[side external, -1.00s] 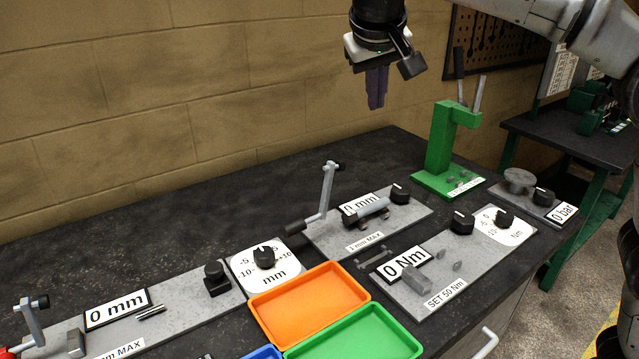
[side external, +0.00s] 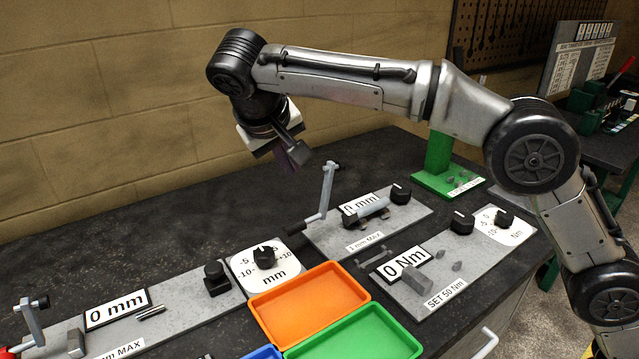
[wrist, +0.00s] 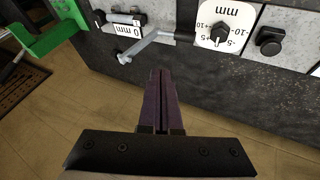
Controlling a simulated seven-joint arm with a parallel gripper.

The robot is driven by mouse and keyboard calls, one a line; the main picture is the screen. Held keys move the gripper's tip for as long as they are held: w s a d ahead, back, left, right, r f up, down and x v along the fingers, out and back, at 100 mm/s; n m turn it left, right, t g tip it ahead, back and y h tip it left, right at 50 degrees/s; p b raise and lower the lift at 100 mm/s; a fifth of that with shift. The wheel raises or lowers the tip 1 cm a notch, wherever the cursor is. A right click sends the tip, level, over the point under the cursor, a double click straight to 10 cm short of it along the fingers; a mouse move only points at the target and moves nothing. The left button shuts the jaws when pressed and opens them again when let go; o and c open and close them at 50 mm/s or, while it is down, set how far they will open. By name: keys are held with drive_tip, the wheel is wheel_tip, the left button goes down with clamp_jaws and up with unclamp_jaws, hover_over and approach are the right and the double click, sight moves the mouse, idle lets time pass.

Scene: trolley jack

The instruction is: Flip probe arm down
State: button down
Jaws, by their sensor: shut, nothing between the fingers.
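My gripper (side external: 301,163) is shut and empty, with dark purple fingers tilted down. It hangs just left of and behind the probe arm's top, apart from it. The shut fingers also show in the wrist view (wrist: 160,75).
A similar crank (side external: 32,325) stands on the left plate. A dial (side external: 264,256), an orange tray (side external: 310,303) and a green tray (side external: 360,338) lie in front. The torque plate (side external: 440,290) and a green stand (side external: 438,155) are to the right. The worktop behind is clear.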

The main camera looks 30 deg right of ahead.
approach(324, 192)
wheel_tip(324, 192, down, 4)
drive_tip(key=w+a, duration=0.2)
drive_tip(key=shift+d+f, duration=0.2)
drive_tip(key=shift+d, duration=0.85)
drive_tip(key=shift+d+f, duration=0.15)
drive_tip(key=shift+d, duration=0.9)
drive_tip(key=shift+d, duration=0.1)
